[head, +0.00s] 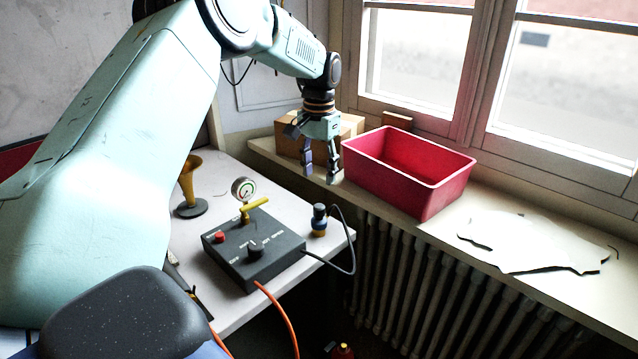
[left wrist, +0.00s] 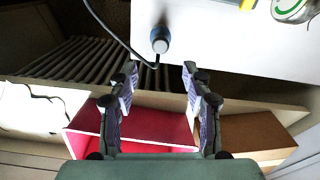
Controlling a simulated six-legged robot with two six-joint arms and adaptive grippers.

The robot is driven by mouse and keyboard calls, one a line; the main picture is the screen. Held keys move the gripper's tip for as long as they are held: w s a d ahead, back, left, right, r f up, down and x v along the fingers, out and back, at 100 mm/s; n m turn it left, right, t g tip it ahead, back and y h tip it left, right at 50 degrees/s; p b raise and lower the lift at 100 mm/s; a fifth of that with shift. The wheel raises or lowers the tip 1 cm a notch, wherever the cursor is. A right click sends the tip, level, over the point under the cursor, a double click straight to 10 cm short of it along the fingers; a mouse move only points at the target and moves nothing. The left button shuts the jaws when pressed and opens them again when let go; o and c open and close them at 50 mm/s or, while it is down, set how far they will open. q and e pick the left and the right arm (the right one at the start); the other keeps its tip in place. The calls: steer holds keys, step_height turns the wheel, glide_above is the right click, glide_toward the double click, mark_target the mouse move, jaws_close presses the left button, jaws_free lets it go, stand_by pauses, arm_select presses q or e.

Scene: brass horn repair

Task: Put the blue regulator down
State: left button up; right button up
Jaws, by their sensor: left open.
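A small upright cylinder with a dark blue-grey body and a blue and yellowish base, which looks like the blue regulator (head: 319,222), stands on the white table near its right edge. A dark cable runs from it. In the left wrist view the regulator (left wrist: 160,42) shows from above, beyond the fingertips. My left gripper (head: 320,176) is open, points down and has nothing between its fingers. It is apart from the regulator, above the sill beside the red bin. My right gripper is in neither view.
A red bin (head: 433,187) and a cardboard box (head: 345,126) stand on the window sill, close to my left gripper. On the white table (head: 322,252) are a black control box (head: 240,262) with a gauge (head: 243,187) and a brass horn (head: 189,180). A radiator (head: 400,280) is under the sill.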

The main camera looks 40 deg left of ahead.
arm_select(q)
steer(key=s+d+f+m+g+h, duration=0.1)
steer(key=s+d+f, duration=0.55)
steer(key=f, duration=0.35)
steer(key=s+d+f, duration=0.5)
steer(key=d+f, duration=0.3)
steer(key=f, duration=0.3)
steer(key=s+d+f, duration=0.2)
steer(key=s, duration=0.7)
steer(key=s+d+f, duration=0.2)
steer(key=s+d, duration=0.1)
steer(key=s, duration=0.6)
steer(key=s+d+f+t+y, duration=0.1)
steer(key=s+d+f, duration=0.1)
steer(key=s, duration=0.7)
steer(key=shift+d+f+n, duration=0.3)
steer(key=shift+d, duration=0.2)
